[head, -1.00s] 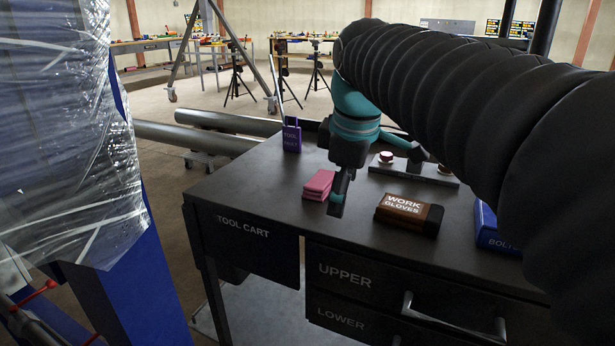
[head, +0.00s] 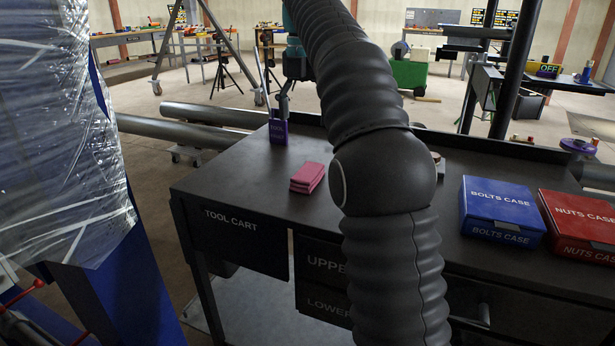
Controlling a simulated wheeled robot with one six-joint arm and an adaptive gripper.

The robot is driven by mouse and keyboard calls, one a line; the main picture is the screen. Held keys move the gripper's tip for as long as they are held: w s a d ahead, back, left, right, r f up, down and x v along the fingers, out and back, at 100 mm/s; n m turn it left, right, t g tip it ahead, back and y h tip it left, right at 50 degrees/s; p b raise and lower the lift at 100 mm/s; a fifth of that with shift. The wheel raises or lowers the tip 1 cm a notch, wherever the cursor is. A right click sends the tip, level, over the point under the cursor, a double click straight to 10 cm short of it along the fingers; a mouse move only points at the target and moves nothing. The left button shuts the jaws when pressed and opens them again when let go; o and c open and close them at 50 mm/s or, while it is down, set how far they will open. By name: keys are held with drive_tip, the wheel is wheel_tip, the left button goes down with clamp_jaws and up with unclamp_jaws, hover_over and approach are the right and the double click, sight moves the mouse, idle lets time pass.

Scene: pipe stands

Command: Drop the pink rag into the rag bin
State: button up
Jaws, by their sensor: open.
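The pink rag (head: 307,178) lies folded on the dark cart top, near its left end. My gripper (head: 284,100) is up at the back left of the cart, beyond the rag and apart from it. It is open, and its fingers show small and partly edge-on just above a purple upright item (head: 278,131). I cannot tell whether it touches that item. No container marked as a rag bin can be made out in this view.
The tool cart (head: 230,221) has labelled drawers in front. A blue bolts case (head: 500,208) and a red nuts case (head: 585,225) stand at its right. My arm hides the middle. Large pipes (head: 190,133) and a plastic-wrapped load (head: 60,130) are at left.

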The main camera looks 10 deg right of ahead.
drive_tip(key=b, duration=0.2)
hover_over(309, 170)
drive_tip(key=f, duration=0.7)
drive_tip(key=shift+w+a+f, duration=0.2)
drive_tip(key=shift+a+f, duration=0.15)
drive_tip(key=shift+a, duration=0.05)
drive_tip(key=shift+s+d+f+b, duration=0.15)
drive_tip(key=shift+f+b, duration=0.3)
drive_tip(key=shift+f, duration=0.9)
drive_tip(key=shift+s+d+f+b, duration=0.15)
drive_tip(key=shift+f+b, duration=0.25)
drive_tip(key=shift+f, duration=0.9)
drive_tip(key=shift+w, duration=0.15)
drive_tip(key=c, duration=1.2)
drive_tip(key=shift+c, duration=0.2)
drive_tip(key=shift+r, duration=0.15)
